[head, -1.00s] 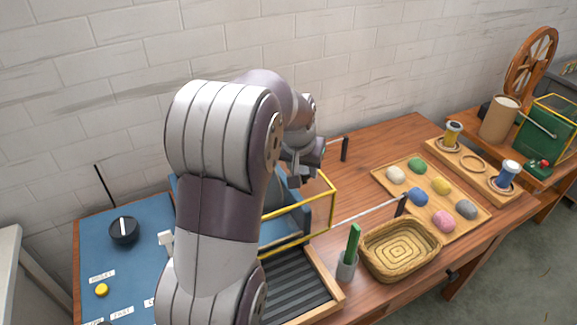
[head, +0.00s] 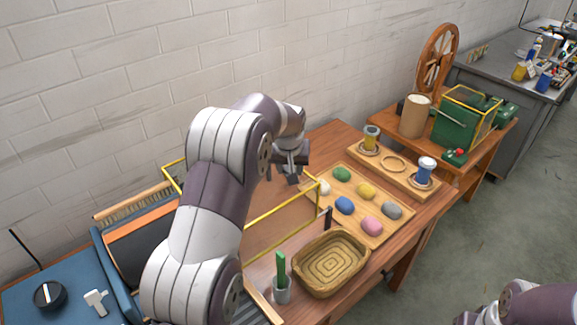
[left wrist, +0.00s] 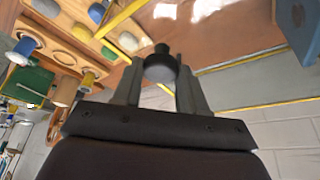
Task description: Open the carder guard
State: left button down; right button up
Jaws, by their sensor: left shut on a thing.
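The carder guard (head: 283,207), a clear panel with yellow edges, stands swung to the right of the carder. The carder's drum (head: 145,250), dark with an orange strip, shows uncovered at the left between blue end walls. My left gripper (head: 291,172) is at the guard's far right part. In the left wrist view, my left gripper (left wrist: 160,85) is shut on a dark round knob (left wrist: 160,66), the guard's handle. Yellow guard edges (left wrist: 122,18) also show there. My left arm hides the middle of the carder and part of the guard. The right gripper is out of view.
A woven basket (head: 330,264) and a grey cup (head: 281,291) with a green tool stand in front of the guard. A tray of coloured wool balls (head: 357,229) and a spool rack (head: 424,190) lie to the right. A dial (head: 49,295) is at the lower left.

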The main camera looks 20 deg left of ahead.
pick_arm(q)
jog(key=c, duration=0.6)
grip_release()
jog(key=shift+c, duration=0.2)
jog(key=b+v, duration=0.2)
jog(key=v, duration=1)
jog(key=shift+s+r, duration=0.15)
jog(key=shift+r, duration=0.25)
